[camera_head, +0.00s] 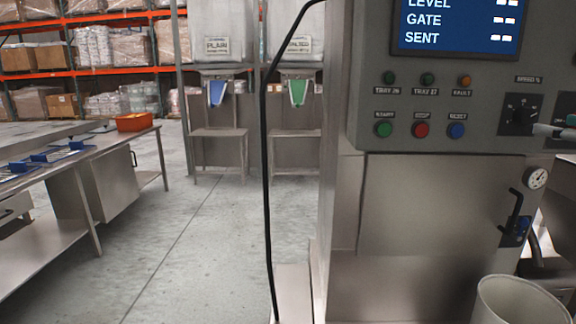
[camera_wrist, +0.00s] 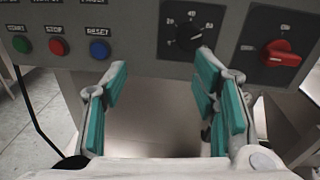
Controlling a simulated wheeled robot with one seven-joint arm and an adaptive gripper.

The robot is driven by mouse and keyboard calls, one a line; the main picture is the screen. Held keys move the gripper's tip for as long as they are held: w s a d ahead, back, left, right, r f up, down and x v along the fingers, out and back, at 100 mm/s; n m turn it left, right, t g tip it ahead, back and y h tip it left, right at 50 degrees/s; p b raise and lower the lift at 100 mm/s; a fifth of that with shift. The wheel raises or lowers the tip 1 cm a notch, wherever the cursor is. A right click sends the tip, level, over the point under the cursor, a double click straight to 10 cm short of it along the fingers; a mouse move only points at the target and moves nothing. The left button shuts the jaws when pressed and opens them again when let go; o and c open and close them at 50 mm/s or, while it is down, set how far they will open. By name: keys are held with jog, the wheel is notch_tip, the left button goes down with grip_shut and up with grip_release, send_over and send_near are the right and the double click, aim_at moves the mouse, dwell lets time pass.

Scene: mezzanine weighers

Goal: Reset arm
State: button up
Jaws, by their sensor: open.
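My gripper (camera_wrist: 162,72) is open in the wrist view, its teal-padded fingers spread wide with nothing between them. It faces a grey control panel (camera_head: 455,80). A black dial (camera_wrist: 189,37) on the panel is just beyond the tip of the right finger; I cannot tell whether they touch. The same dial (camera_head: 519,114) shows in the head view, with a pale grey piece, seemingly part of my gripper, at the right picture edge beside it. A red rotary knob (camera_wrist: 281,53) is further right in the wrist view.
Green, red and blue buttons (camera_head: 456,130) sit low on the panel under a blue screen (camera_head: 460,22). A grey bin (camera_head: 517,303) stands in front of the cabinet. A black cable (camera_head: 267,170) hangs at its left. A steel table (camera_head: 110,143) is at left; the floor between is clear.

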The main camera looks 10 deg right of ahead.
jog(key=w+a+f+n+g+y+p, duration=0.1)
jog(key=w+a+n+g+y, duration=0.2)
jog(key=a, duration=0.6)
jog(key=a+f+n+y+p, duration=0.1)
jog(key=a+n+y, duration=0.2)
jog(key=a+n, duration=0.35)
jog(key=s+a+f+n+g+y+p, duration=0.1)
jog(key=s+a+f+n+g, duration=0.2)
jog(key=a, duration=0.6)
jog(key=s+a+f+n+g+y+p, duration=0.1)
jog(key=s+a+n+g+y, duration=0.1)
jog(key=a+n, duration=0.55)
jog(key=s+a+f+n+g+h+p, duration=0.2)
jog(key=s+a+n+h, duration=0.1)
jog(key=s+n, duration=0.5)
jog(key=s+a+f+n+g+h+p, duration=0.2)
jog(key=s+a+n, duration=0.3)
jog(key=s+n, duration=0.3)
jog(key=shift+s+f+n+g+h, duration=0.15)
jog(key=shift+f+n+g+h, duration=0.35)
jog(key=shift+f+h, duration=0.1)
jog(key=shift+d, duration=0.1)
